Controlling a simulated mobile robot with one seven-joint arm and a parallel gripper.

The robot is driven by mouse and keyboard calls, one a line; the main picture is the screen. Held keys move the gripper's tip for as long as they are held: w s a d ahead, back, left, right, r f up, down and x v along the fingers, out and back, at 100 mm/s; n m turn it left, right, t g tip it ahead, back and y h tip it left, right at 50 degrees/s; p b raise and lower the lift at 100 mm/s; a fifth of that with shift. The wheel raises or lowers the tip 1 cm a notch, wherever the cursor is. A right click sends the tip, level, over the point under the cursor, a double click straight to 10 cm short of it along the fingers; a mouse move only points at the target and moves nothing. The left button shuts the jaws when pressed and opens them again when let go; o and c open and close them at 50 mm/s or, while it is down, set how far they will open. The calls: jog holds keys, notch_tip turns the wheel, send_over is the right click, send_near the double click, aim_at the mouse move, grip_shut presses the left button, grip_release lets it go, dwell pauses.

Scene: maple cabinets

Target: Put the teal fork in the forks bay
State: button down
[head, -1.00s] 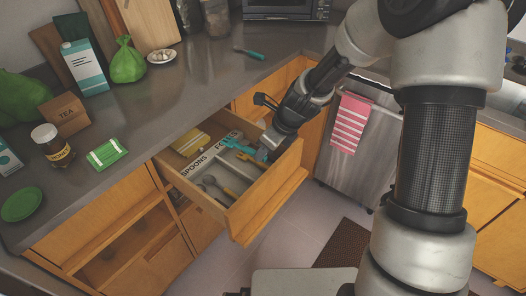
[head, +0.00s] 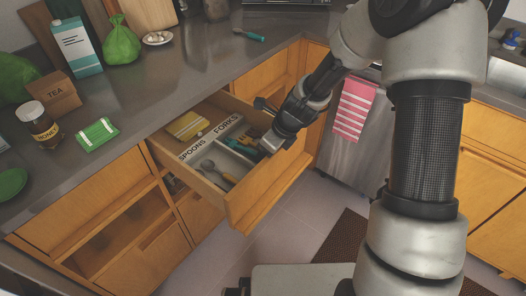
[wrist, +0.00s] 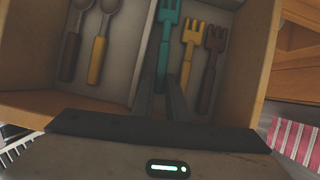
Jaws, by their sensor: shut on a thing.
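The teal fork (wrist: 166,38) lies in or just above the forks bay (wrist: 205,20) of the open drawer, tines pointing away from my gripper in the wrist view. My gripper (wrist: 161,88) is shut on its handle end. In the head view my gripper (head: 268,147) reaches down into the drawer and mostly hides the fork. A yellow fork (wrist: 188,55) and a brown fork (wrist: 211,65) lie to its right in the same bay. The FORKS label (head: 228,124) is on the drawer insert. I cannot tell whether the teal fork touches the bay floor.
A divider separates the spoons bay, which holds a brown-handled spoon (wrist: 72,42) and a yellow-handled spoon (wrist: 100,45). The drawer's front panel (head: 262,188) is close to my gripper. A teal-handled utensil (head: 249,35) lies on the counter. A striped towel (head: 353,110) hangs at right.

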jog(key=shift+f, duration=0.15)
jog(key=c, duration=1.7)
grip_release()
jog(key=shift+o, duration=0.2)
jog(key=p+v, duration=0.4)
jog(key=v, duration=1.3)
jog(key=shift+r, duration=0.25)
jog(key=shift+d, duration=0.2)
